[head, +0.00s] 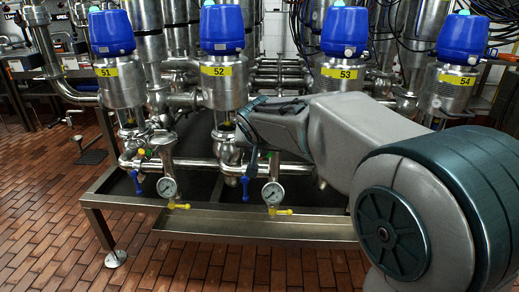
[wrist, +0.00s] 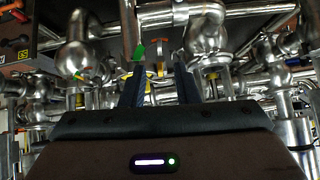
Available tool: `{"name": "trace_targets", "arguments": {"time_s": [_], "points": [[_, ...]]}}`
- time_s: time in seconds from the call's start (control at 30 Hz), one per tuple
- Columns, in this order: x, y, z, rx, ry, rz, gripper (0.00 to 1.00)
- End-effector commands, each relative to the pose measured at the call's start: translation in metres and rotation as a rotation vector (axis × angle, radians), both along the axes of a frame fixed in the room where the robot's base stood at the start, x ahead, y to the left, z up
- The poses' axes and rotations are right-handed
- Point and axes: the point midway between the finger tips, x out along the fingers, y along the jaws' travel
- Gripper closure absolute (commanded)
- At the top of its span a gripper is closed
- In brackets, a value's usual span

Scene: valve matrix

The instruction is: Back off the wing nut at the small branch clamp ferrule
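My gripper (wrist: 159,67) shows in the wrist view with its two dark fingers apart and a gap between the tips. Beyond the gap are a small orange-and-metal fitting (wrist: 160,57) and a green piece (wrist: 139,50) close to the left fingertip. I cannot make out the wing nut or the small branch clamp ferrule for certain; the parts there are small and dark. No contact with the fingers can be seen. In the head view my arm reaches in from the right to the piping below valve 52 (head: 222,72), and it hides part of that piping.
Blue-capped valves 51 (head: 117,84), 53 (head: 340,74) and 54 (head: 452,90) stand in the same row. Two pressure gauges (head: 167,187) (head: 273,192) and blue handles (head: 246,187) hang below. A steel frame (head: 250,228) edges the front; the brick floor (head: 50,190) is open at left.

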Motion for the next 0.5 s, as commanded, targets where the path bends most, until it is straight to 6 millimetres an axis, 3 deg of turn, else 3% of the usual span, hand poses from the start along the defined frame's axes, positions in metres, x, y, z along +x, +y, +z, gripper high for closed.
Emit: {"name": "trace_targets", "arguments": {"time_s": [0.03,0.2,0.5], "points": [[-0.009,0.000,0.012,0.002,-0.004,0.002,0.72],[-0.034,-0.001,0.036,0.001,-0.002,0.001,0.72],[-0.055,-0.003,0.055,-0.001,0.000,-0.001,0.72]]}}
